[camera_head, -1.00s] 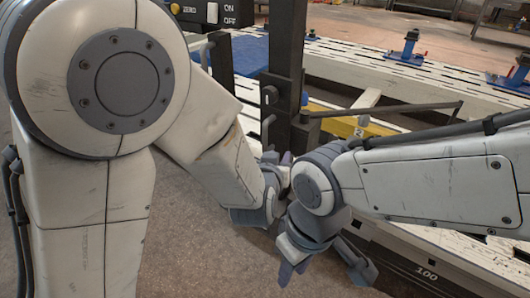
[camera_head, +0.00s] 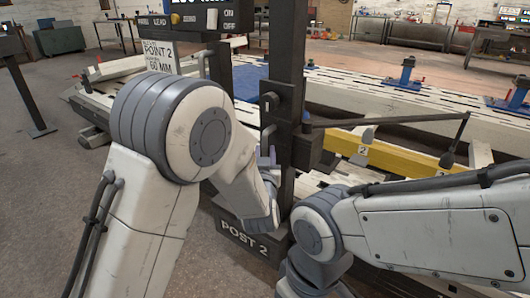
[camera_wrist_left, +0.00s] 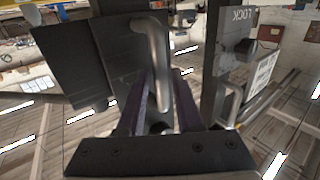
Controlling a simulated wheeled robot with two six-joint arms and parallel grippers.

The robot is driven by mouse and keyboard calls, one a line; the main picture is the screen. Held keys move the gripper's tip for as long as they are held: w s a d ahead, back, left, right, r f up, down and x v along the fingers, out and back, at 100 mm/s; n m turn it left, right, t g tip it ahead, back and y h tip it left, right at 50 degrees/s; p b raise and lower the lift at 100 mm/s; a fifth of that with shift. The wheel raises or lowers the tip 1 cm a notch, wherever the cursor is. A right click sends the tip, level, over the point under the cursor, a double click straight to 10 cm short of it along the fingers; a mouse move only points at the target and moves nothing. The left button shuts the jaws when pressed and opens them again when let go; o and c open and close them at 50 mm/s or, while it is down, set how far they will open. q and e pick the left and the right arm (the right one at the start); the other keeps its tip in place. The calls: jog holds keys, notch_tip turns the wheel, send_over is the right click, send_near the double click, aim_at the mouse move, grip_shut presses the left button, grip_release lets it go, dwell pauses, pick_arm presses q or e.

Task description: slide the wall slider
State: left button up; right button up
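The task's slider seems to be the dark block (camera_wrist_left: 100,60) with a bent grey metal handle (camera_wrist_left: 157,55) in the left wrist view. In the head view, a grey handle (camera_head: 266,135) shows beside the dark upright post (camera_head: 288,75). My left gripper (camera_head: 267,158) is just below that handle, partly hidden by its own wrist. In the left wrist view, the purple fingers of my left gripper (camera_wrist_left: 163,100) stand apart with the handle's lower part between them. Contact cannot be told. My right arm comes in from the right; its gripper is below the picture.
A dark base marked POST 2 (camera_head: 245,239) lies at the post's foot. A thin dark rod (camera_head: 385,121) reaches right from the post, above a yellow beam (camera_head: 400,160). A control box (camera_head: 195,20) stands behind. Open floor (camera_head: 50,180) lies to the left.

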pick_arm(q)
jog(key=shift+w, duration=0.85)
grip_shut()
dwell(0.8)
